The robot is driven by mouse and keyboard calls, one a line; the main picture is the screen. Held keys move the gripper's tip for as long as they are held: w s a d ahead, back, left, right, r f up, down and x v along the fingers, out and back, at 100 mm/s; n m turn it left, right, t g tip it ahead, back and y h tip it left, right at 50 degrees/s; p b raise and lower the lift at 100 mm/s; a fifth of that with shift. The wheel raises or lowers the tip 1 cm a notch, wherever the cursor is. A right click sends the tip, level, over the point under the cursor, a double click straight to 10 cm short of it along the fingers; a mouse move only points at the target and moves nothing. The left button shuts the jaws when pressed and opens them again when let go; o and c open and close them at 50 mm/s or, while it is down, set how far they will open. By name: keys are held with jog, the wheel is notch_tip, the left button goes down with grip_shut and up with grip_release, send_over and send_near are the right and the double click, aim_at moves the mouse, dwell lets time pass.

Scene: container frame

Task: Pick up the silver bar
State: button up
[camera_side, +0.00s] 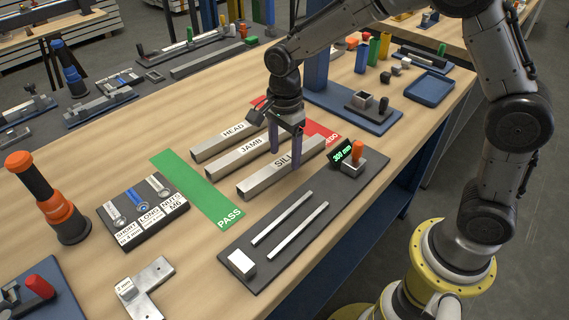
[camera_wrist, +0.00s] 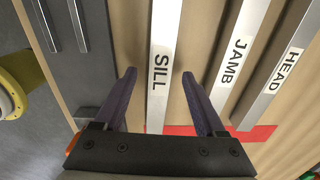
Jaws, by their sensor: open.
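Three square silver bars lie side by side on the wooden table, labelled SILL (camera_side: 262,180), JAMB (camera_side: 228,159) and HEAD (camera_side: 207,148). In the wrist view, the SILL bar (camera_wrist: 160,105) runs between the fingers, with JAMB (camera_wrist: 222,90) and HEAD (camera_wrist: 268,97) to its right. My gripper (camera_side: 285,157) is open, with one purple finger on each side of the SILL bar; gaps show beside it in the wrist view (camera_wrist: 159,74). The fingers hide part of the SILL bar in the side view. I cannot tell how low the fingertips reach.
A dark board (camera_side: 255,257) in front holds two thin silver strips (camera_side: 283,217) and a gauge reading 300 mm (camera_side: 343,154). A green PASS strip (camera_side: 195,188) lies left of the bars, and a red area (camera_side: 321,130) lies at their right end.

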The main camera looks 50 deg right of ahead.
jog(key=shift+f, duration=0.8)
jog(key=shift+c, duration=0.3)
grip_shut()
